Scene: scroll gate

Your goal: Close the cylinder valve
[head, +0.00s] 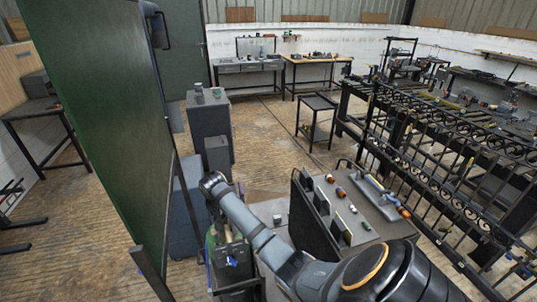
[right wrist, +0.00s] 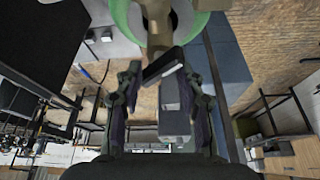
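A green gas cylinder (head: 211,242) stands upright in a dark frame below my right forearm in the head view. Its rounded green top (right wrist: 122,18) and a tan-brown valve part (right wrist: 158,22) show at the top of the right wrist view. My right gripper (right wrist: 163,82) has its two dark fingers spread apart, facing the valve area. I cannot tell whether they touch the valve. In the head view my right gripper (head: 224,220) is small and dark over the cylinder's top, which it partly hides. The valve's handwheel is not clear. My left gripper is not in view.
A large green panel (head: 100,110) stands upright close on the left. A blue-grey cabinet (head: 186,205) is beside the cylinder. A grey cabinet (head: 209,120) stands behind it. A workbench with tools (head: 375,205) and black iron gates (head: 430,150) are at the right.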

